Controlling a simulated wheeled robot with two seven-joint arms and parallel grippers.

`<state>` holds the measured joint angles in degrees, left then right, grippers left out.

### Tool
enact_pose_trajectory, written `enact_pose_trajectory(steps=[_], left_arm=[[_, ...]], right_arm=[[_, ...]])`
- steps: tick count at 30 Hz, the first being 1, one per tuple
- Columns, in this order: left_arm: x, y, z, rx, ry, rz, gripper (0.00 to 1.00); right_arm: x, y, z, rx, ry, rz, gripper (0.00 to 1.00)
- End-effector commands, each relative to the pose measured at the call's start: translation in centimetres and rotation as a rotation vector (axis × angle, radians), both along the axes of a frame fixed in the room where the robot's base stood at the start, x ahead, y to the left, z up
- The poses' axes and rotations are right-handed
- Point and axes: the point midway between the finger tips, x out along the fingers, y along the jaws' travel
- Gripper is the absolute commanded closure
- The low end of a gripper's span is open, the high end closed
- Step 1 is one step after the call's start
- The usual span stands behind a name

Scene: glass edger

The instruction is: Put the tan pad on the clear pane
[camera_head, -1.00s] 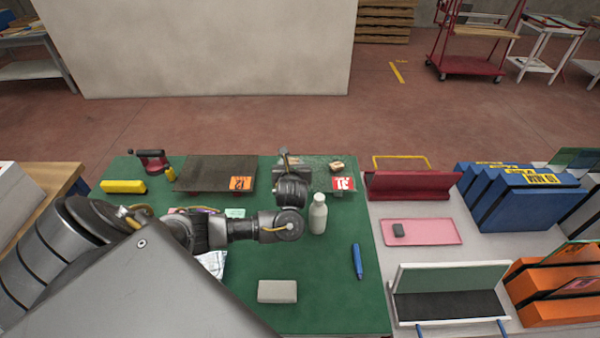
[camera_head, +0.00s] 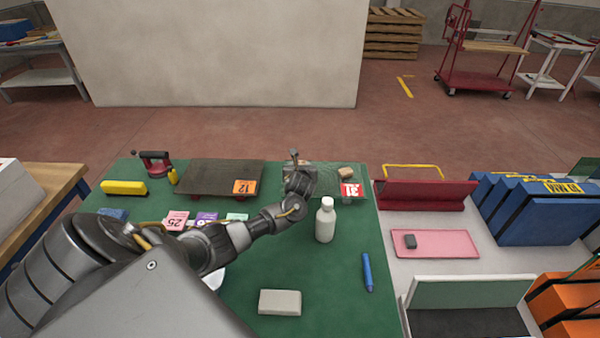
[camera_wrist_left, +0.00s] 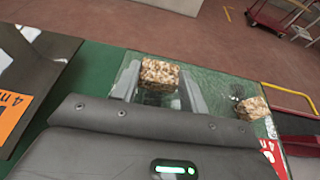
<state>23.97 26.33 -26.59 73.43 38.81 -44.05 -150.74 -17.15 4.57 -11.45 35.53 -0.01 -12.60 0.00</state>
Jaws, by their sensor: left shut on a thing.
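The clear pane (camera_head: 322,178) lies flat at the back right of the green mat and also shows in the left wrist view (camera_wrist_left: 214,88). My left gripper (camera_head: 294,158) is over the pane's left part. In the left wrist view, my left gripper (camera_wrist_left: 160,88) is shut on a speckled tan pad (camera_wrist_left: 160,72). I cannot tell whether this pad touches the glass. A second tan pad (camera_head: 346,172) sits at the pane's right side and shows in the wrist view (camera_wrist_left: 251,108). My right gripper is out of view.
A white bottle (camera_head: 325,220) stands close to my left wrist. A dark plate (camera_head: 210,176) lies left of the pane. A red-and-white tag (camera_head: 351,190) is at the pane's front right. A red rack (camera_head: 425,195) stands to the right. The mat's front middle is mostly clear.

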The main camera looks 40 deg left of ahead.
Motion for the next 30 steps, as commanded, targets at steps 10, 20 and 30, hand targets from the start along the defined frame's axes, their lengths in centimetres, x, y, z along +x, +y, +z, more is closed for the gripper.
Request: enact_pose_trajectory(steps=[10, 20, 30], left_arm=[[-0.1, -0.2, -2.4, 0.0, 0.004, -0.003, 0.84], [-0.1, -0.2, -2.7, 0.0, 0.003, -0.003, 0.46], [-0.1, -0.2, -2.6, 0.0, 0.004, -0.003, 0.35]], right_arm=[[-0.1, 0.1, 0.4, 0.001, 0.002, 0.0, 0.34], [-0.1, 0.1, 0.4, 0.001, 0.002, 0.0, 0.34], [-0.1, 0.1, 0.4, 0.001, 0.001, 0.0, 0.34]])
